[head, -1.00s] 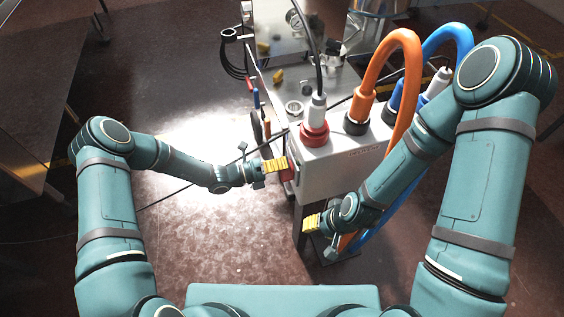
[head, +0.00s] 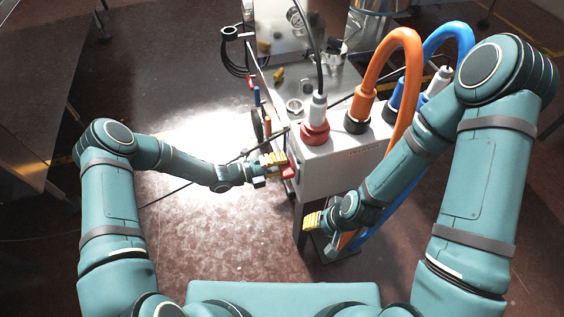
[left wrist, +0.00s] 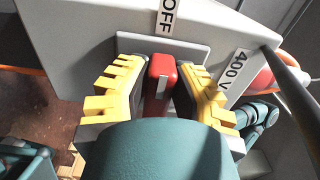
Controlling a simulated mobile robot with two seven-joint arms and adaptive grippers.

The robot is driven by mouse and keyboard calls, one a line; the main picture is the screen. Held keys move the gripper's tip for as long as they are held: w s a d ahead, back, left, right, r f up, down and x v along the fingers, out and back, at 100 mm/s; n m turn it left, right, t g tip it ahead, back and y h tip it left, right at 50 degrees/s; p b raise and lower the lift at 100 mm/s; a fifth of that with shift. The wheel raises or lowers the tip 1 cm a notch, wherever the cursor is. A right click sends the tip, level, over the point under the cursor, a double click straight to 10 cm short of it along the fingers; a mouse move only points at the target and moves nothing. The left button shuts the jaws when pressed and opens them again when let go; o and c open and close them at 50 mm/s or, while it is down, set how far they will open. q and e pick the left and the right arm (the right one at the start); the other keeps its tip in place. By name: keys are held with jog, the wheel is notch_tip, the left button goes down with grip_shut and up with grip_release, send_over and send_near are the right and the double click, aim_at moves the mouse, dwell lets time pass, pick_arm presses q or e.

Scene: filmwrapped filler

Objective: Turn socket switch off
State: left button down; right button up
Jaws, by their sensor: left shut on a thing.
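The grey socket box (head: 345,160) stands in the middle of the head view, with a red plug and orange and blue cables on top. Its red switch handle (left wrist: 161,84) shows in the left wrist view on a grey plate, below an OFF label (left wrist: 167,17). In the head view the red handle (head: 289,173) is on the box's left side. My left gripper (head: 277,165) is at that handle; in the left wrist view its yellow fingers (left wrist: 163,90) are on both sides of it, shut on it. My right gripper (head: 313,221) is low before the box; its opening is unclear.
The orange cable (head: 400,60) and blue cable (head: 450,40) arch up beside my right arm. A metal table (head: 300,75) with small parts stands behind the box. A black cable (head: 180,188) crosses the floor on the left. A 400 V label (left wrist: 233,75) is right of the switch.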

pick_arm(q)
jog(key=shift+d, duration=0.1)
jog(key=c, duration=0.8)
grip_release()
jog(key=v, duration=1.2)
